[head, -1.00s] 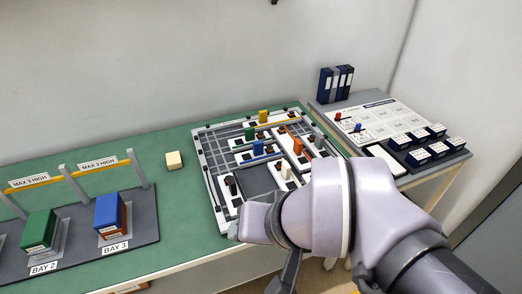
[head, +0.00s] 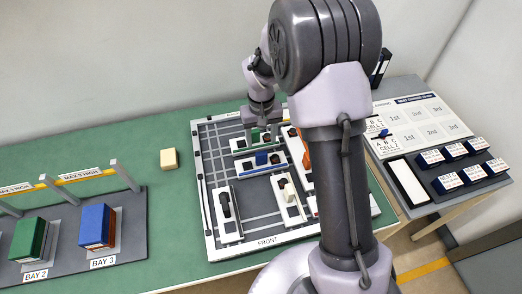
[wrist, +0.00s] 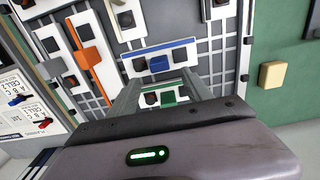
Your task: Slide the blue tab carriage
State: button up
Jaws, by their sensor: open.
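The blue tab carriage (head: 262,160) is a white plate with a blue strip, a raised blue tab and dark knobs. It lies in the sliding board (head: 208,222), just in front of the green tab carriage (head: 240,147). In the wrist view the blue tab carriage (wrist: 158,63) lies just beyond my fingertips. My gripper (head: 262,122) is open, pointing down over the far part of the board. In the wrist view my gripper's fingers (wrist: 160,80) appear on either side of the green tab carriage (wrist: 168,97). I cannot tell whether they touch anything. My arm hides the board's right part.
An orange carriage (wrist: 93,68) and white carriages (head: 288,200) sit near the blue one. Dark board floor shows between them. A cream block (head: 169,158) lies left of the board. Bays with a green box (head: 28,240) and a blue box (head: 95,225) stand further left.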

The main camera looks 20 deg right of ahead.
aim_at(261, 153)
notch_tip(261, 153, down, 10)
jog(key=shift+r+b, duration=0.25)
jog(key=shift+b, duration=0.7)
grip_shut()
dwell(0.6)
